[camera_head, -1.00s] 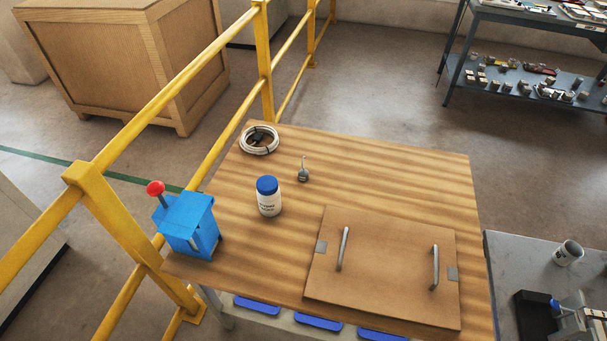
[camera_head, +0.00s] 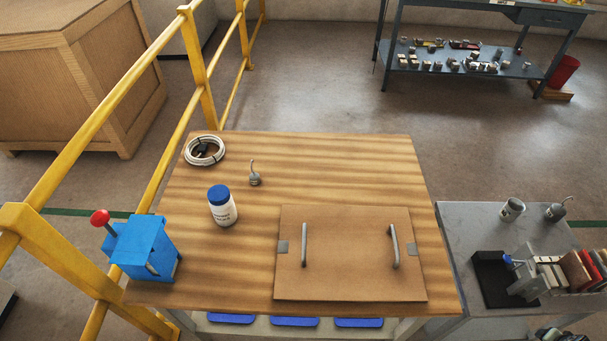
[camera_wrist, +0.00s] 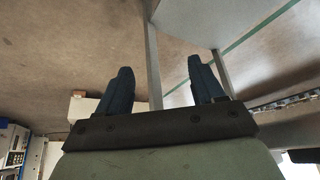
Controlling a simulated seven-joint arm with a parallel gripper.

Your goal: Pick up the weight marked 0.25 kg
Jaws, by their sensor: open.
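A small grey metal weight with a thin hook (camera_head: 255,179) stands on the wooden table, right of the blue-lidded jar. Another grey hooked object (camera_head: 556,211), which looks like a weight, stands on the grey table at the right. Markings on both are too small to read. My gripper (camera_wrist: 160,66) shows in the wrist view with its two dark fingers apart and nothing between them. It is not in the head view, and neither hooked object shows in the wrist view.
On the wooden table (camera_head: 300,150) are a cable coil (camera_head: 205,151), the jar (camera_head: 222,208), a blue box with a red knob (camera_head: 144,248) and a board with two handles (camera_head: 350,270). A yellow railing (camera_head: 205,95) runs along the left. A mug (camera_head: 512,209) stands at right.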

